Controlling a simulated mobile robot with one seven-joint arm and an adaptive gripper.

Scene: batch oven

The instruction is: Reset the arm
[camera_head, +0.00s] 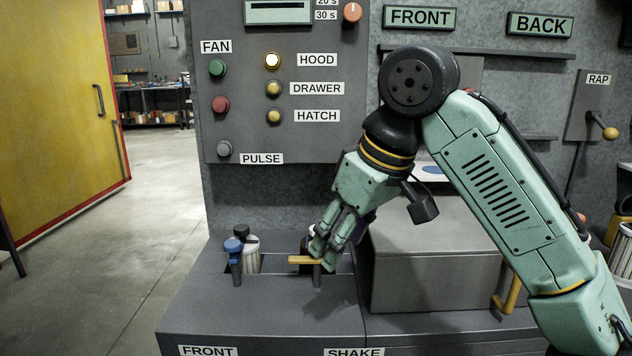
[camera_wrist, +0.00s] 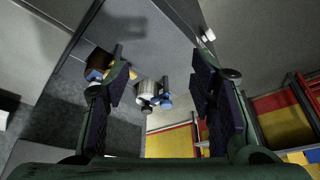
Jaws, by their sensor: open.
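My gripper (camera_head: 318,250) points down over the grey bench at the panel's foot, just by a yellow T-shaped handle (camera_head: 303,260). I cannot tell whether it touches the handle. In the wrist view my gripper (camera_wrist: 163,75) has its two dark-padded fingers wide apart, with nothing held between them. My arm is bent, with its elbow high in front of the wall.
A blue-topped lever (camera_head: 235,250) and a white canister (camera_head: 250,258) stand left of my gripper. A grey hood box (camera_head: 436,268) with a yellow handle (camera_head: 509,292) is close on the right. The button panel (camera_head: 285,135) rises behind. Open floor (camera_head: 120,250) lies left.

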